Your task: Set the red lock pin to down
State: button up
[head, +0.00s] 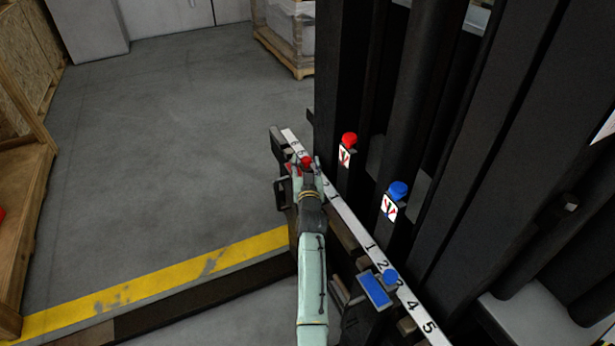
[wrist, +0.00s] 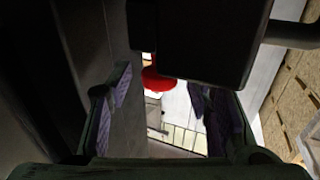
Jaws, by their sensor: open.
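A red round knob (head: 307,160) shows at the far part of the numbered white scale, just past the end of my arm. A second red knob (head: 349,139) stands on a dark post above a white label with a red mark. I cannot tell for sure which is the lock pin. My gripper (head: 309,182) is at the scale beside the first knob, mostly hidden by my arm in the head view. In the wrist view my gripper (wrist: 160,92) is open, with a red rounded part (wrist: 156,80) between the fingers, partly hidden by a dark block. Contact is unclear.
A blue knob (head: 398,190) with a label and a blue block (head: 375,288) with a blue pin (head: 390,277) sit nearer along the numbered scale (head: 350,222). Dark upright columns crowd the right. Open grey floor (head: 190,150) lies left, with wooden crates at its edge.

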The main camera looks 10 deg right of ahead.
jog(key=s, duration=1)
jog(key=shift+s+a, duration=0.25)
jog(key=shift+a, duration=0.15)
